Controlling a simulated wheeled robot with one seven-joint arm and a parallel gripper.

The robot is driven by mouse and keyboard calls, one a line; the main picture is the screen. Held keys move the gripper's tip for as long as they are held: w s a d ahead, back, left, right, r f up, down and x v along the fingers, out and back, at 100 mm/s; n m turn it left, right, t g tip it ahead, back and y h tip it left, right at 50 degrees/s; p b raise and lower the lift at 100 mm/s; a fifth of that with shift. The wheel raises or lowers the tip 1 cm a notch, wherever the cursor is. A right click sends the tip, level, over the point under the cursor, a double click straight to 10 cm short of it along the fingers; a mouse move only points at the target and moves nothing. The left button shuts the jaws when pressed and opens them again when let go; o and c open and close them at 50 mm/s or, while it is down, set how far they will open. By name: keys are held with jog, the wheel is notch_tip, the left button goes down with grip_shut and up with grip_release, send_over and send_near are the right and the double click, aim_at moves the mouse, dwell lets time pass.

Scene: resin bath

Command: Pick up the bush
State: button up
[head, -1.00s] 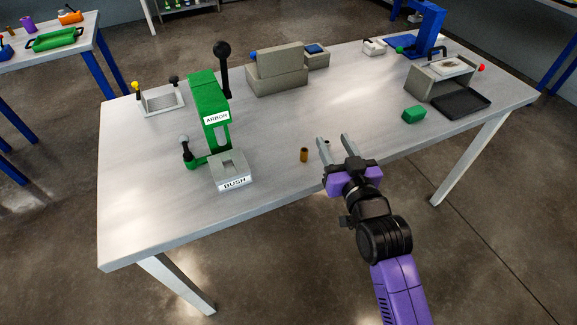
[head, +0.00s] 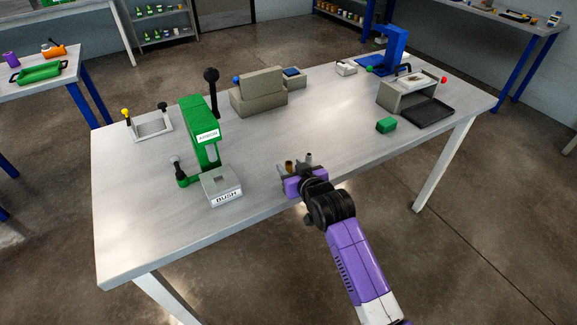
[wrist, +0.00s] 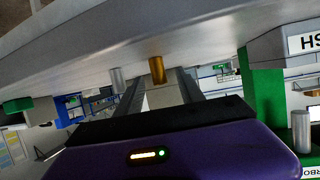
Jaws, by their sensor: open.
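The bush is a small brass cylinder (head: 289,165) standing upright near the front edge of the table. In the wrist view, which is turned upside down, the brass bush (wrist: 157,70) shows in line with the gap between my fingers. My gripper (head: 296,168) is open and low at the table's front edge, pointing towards the bush. In the wrist view the fingers of my gripper (wrist: 160,84) lie on either side of the bush's line, with no clear contact. How far the bush is between the fingertips is hard to tell.
A grey pin (wrist: 117,79) stands beside the bush. The green arbor press (head: 204,135), with a grey block labelled BUSH (head: 222,187), stands to the left. The table's middle (head: 320,120) is clear.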

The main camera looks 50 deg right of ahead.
jog(key=shift+x, duration=1.2)
grip_shut()
jog(key=shift+r, duration=0.1)
